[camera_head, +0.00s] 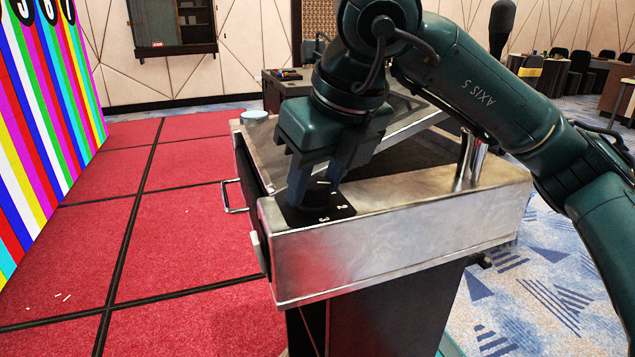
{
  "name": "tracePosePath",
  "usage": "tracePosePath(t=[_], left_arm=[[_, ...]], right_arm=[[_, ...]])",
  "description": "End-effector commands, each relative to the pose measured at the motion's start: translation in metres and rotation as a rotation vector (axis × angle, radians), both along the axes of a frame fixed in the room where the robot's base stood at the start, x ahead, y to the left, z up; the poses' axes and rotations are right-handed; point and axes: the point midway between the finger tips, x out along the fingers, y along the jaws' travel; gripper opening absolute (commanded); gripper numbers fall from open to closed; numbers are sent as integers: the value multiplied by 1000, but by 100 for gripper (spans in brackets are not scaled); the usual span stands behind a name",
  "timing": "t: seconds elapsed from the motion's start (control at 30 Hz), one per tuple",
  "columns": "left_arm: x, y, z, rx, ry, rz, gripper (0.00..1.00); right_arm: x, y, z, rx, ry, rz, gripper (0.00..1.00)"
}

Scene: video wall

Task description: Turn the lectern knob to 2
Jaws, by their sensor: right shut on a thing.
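The lectern (390,230) has a brushed metal top and front edge, and its near left corner carries a black dial plate (345,211) with small white numbers. A 2 and a 3 show on the plate's right and front side. My right gripper (314,192) points down at this plate with its blue fingers shut on the knob. The knob is mostly hidden between the fingers, so its pointer and setting cannot be read. My left gripper is not in view.
A microphone (502,25) on a metal post stands at the lectern's right. A metal handle (233,196) sticks out on the left side. A striped video wall (45,110) stands at far left. Red carpet (190,235) between them is mostly clear, with small pale bits at front left.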

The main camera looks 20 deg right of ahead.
Motion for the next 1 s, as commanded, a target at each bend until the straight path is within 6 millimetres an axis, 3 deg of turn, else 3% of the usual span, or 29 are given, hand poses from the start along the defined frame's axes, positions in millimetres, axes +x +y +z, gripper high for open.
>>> tracePosePath(t=[0.67, 0.7, 0.93, 1.0], left_arm=[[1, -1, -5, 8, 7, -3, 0], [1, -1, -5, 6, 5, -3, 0], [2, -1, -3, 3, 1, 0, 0], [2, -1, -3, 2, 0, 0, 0]], right_arm=[[0, 0, 0, 1, 2, -58, 17], [0, 0, 0, 1, 2, -58, 43], [0, 0, 0, 0, 2, -57, 62], [0, 0, 0, 0, 2, -57, 62]])
